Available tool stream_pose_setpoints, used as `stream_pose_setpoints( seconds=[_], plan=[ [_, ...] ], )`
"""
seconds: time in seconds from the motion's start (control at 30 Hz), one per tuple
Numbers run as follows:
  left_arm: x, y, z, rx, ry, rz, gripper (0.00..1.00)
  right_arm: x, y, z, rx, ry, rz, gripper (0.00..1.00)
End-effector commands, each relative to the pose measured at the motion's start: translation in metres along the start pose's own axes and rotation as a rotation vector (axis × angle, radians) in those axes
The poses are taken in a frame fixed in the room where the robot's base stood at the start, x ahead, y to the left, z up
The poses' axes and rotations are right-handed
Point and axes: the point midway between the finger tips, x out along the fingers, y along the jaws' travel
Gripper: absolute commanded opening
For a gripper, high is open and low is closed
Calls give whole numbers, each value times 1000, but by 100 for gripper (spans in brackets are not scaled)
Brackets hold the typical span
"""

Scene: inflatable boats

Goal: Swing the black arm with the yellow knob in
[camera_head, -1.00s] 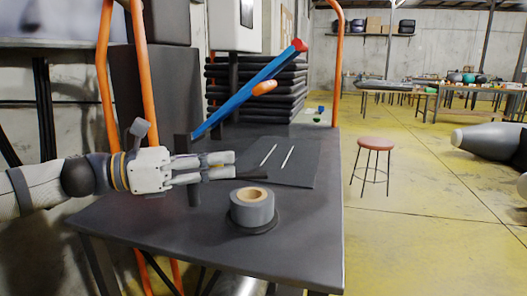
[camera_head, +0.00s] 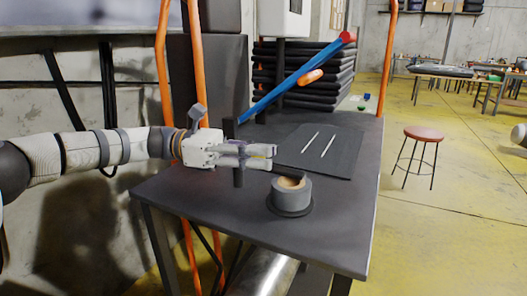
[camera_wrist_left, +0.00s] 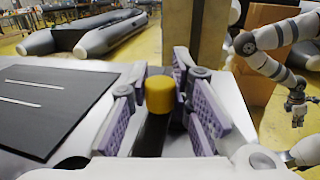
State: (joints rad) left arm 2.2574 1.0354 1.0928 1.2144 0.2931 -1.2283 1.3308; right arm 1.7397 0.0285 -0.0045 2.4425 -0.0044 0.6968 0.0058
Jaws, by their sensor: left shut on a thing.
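The black arm (camera_head: 286,172) reaches from a dark post (camera_head: 238,176) on the table, and its far end overlaps the top of the grey roll (camera_head: 291,194) in the head view. I cannot tell whether they touch. Its yellow knob (camera_wrist_left: 160,95) stands upright between the purple-padded fingers in the left wrist view, with the black arm below it. My left gripper (camera_head: 268,157) is shut on the knob; its fingers hide most of the knob in the head view. My right gripper (camera_wrist_left: 297,108) is small at the right of the wrist view, away from the arm.
A black mat (camera_head: 325,152) with two white sticks lies beyond. A stack of black slabs (camera_head: 300,82) stands behind. A stool (camera_head: 420,150) is on the open yellow floor.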

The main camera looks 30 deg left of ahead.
Motion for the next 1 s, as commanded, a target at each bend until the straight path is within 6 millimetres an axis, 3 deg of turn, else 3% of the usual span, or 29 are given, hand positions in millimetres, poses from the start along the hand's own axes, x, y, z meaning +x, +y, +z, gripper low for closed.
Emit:
stream_pose_setpoints(
  seconds=[0.17,0.2,0.27,0.63,1.0],
  plan=[
    [1,-1,-4,-3,6,-6,0,0,0,0,0,-1,0,0],
    [1,-1,-4,-3,6,-6,28,0,0,0,0,-1,0,0],
    [1,-1,-4,-3,6,-6,41,0,0,0,0,-1,0,0],
    [-8,0,-2,-1,4,2,41,0,0,0,0,0,0,0],
    [-99,0,-3,-2,6,1,41,0,0,0,0,0,0,0]
  ],
)
